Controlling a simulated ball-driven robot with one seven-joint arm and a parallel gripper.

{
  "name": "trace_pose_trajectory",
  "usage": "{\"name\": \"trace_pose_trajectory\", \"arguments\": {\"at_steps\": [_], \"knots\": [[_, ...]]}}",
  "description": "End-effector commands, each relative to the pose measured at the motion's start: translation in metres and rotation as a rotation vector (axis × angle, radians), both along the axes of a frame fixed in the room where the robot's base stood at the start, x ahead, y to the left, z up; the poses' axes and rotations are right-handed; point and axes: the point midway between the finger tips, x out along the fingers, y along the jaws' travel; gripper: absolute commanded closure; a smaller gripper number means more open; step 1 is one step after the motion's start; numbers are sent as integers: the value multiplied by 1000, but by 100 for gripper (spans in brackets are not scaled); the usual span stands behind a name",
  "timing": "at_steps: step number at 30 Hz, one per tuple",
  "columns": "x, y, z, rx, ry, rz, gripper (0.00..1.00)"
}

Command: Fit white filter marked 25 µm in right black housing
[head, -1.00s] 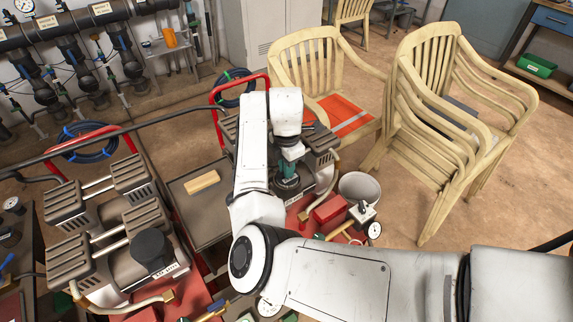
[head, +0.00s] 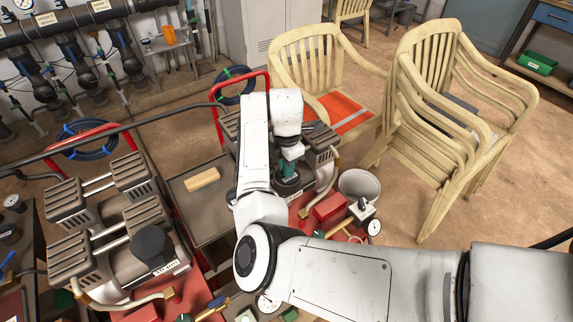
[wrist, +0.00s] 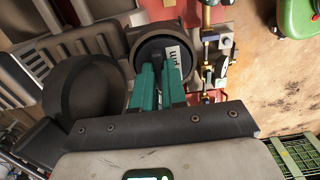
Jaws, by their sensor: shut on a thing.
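My gripper (wrist: 160,88) has teal fingers, closed on the top of a dark round piece with a white label ending in "µm" (wrist: 173,60). I take this piece to be the filter's end; its white side is hidden and the number is covered. The piece sits inside the round rim of the right black housing (wrist: 134,36), apparently close to level with it. How deep it sits cannot be told. In the head view my gripper (head: 290,160) is above the right unit, and my arm hides part of it.
A dark round cylinder (wrist: 85,88) stands left of the fingers. The left unit has its own black housing (head: 151,248). A tan block (head: 202,179) lies on a grey tray between the units. A white bucket (head: 360,187) and stacked chairs (head: 445,120) stand to the right.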

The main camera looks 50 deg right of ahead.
Motion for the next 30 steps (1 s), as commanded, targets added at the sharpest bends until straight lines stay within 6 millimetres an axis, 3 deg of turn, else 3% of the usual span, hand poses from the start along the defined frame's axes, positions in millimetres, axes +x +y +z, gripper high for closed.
{"name": "trace_pose_trajectory", "arguments": {"at_steps": [13, 14, 21, 23, 28, 30], "knots": [[0, 0, -5, 0, 0, 0, 100], [0, 0, -5, 0, 0, 0, 86], [0, 0, -5, 0, 0, 0, 63], [0, 0, -5, 0, 0, 0, 58], [0, 0, -5, 0, 0, 0, 57], [0, 0, -5, 0, 0, 0, 51]]}}
